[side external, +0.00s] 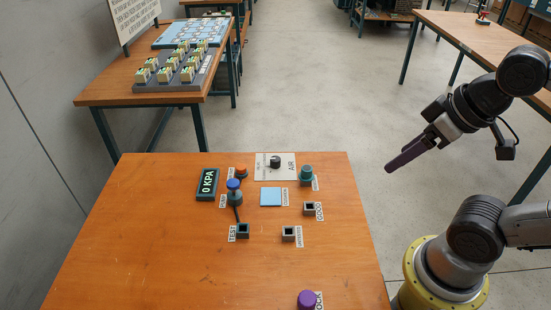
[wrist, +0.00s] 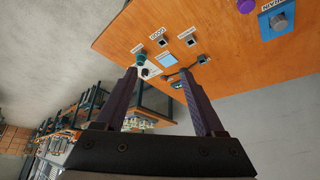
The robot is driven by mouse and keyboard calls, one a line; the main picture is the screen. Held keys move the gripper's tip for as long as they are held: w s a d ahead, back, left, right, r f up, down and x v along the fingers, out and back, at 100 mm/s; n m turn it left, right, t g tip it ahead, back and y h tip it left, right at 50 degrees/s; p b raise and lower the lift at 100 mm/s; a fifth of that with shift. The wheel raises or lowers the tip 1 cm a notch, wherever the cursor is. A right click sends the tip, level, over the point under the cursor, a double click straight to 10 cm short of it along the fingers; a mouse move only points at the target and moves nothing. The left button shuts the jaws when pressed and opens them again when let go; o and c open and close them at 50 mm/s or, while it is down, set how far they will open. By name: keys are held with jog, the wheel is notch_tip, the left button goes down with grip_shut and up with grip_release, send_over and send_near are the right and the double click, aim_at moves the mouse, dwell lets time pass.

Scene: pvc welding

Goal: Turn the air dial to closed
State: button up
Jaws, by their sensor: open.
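The air dial (side external: 274,161) is a small black knob on a pale grey plate (side external: 262,175) marked AIR, near the far edge of the wooden table. In the wrist view, the dial (wrist: 146,72) looks small and sits between my fingers in the picture, well beyond them. Its exact pointer setting is too small to read. My gripper (side external: 389,168) is in the air off the right side of the table, apart from the dial. In the wrist view, my gripper (wrist: 158,72) has two dark fingers spread wide with nothing between them.
Near the dial are a teal knob (side external: 306,173), a red button (side external: 241,172), a blue-topped lever (side external: 233,186), a gauge reading 0 KPA (side external: 208,184), a light blue square (side external: 271,196) and several small sockets. A purple knob (side external: 307,299) is at the near edge. The table's left front is clear.

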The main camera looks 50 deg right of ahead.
jog(key=w+r+m, duration=0.3)
jog(key=w+r, duration=0.6)
jog(key=w, duration=0.1)
jog(key=m+g, duration=0.3)
jog(key=g, duration=0.3)
send_over(275, 159)
notch_tip(275, 159, down, 22)
notch_tip(275, 159, down, 14)
jog(key=shift+d+r, duration=0.1)
jog(key=shift+c, duration=0.2)
grip_shut()
